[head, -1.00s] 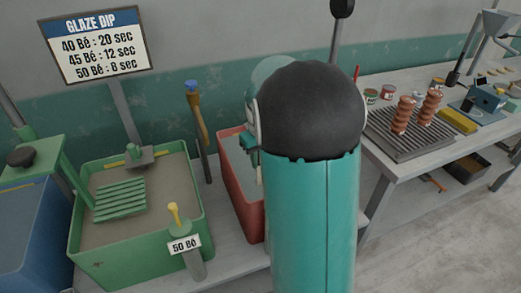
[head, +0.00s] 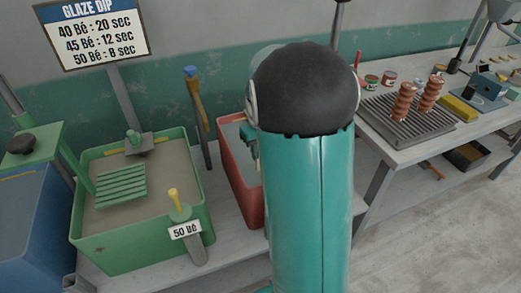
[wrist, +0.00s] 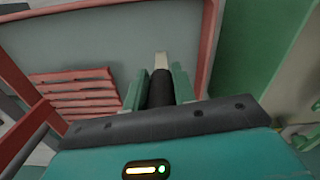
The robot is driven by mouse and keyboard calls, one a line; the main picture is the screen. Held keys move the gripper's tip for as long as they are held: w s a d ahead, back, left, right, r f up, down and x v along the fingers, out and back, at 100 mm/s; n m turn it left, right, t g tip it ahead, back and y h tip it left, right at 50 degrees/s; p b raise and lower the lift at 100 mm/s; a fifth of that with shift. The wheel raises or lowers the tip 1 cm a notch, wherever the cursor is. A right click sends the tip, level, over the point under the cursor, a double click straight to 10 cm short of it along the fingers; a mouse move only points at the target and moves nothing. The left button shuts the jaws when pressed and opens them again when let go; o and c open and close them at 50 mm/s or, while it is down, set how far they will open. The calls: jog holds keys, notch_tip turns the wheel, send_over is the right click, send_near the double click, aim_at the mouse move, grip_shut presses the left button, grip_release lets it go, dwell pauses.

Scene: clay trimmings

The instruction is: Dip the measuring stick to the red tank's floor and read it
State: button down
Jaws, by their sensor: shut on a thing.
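The red tank (head: 246,200) stands in the middle of the head view, and my arm hides most of it. In the wrist view the red tank's rim (wrist: 209,45) frames a grey interior. My gripper (wrist: 161,84) is shut on the measuring stick's dark grip (wrist: 160,92), which sits between the two green fingers. A pale part of the measuring stick (wrist: 162,61) extends past the fingertips over the grey interior. I cannot tell whether its far end touches the glaze or the floor. The gripper is mostly hidden behind my arm in the head view.
A red slatted rack (wrist: 78,95) is at the tank's left side in the wrist view. A green tank (head: 205,195) with a "50 Bé" tag (head: 185,230) stands left of the red one. A wooden-handled tool (head: 195,100) stands between them. A side table (head: 395,155) is at right.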

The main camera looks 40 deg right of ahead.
jog(key=shift+f, duration=1)
dwell(0.7)
notch_tip(320, 180, up, 29)
dwell(1.7)
jog(key=shift+r, duration=0.2)
dwell(0.6)
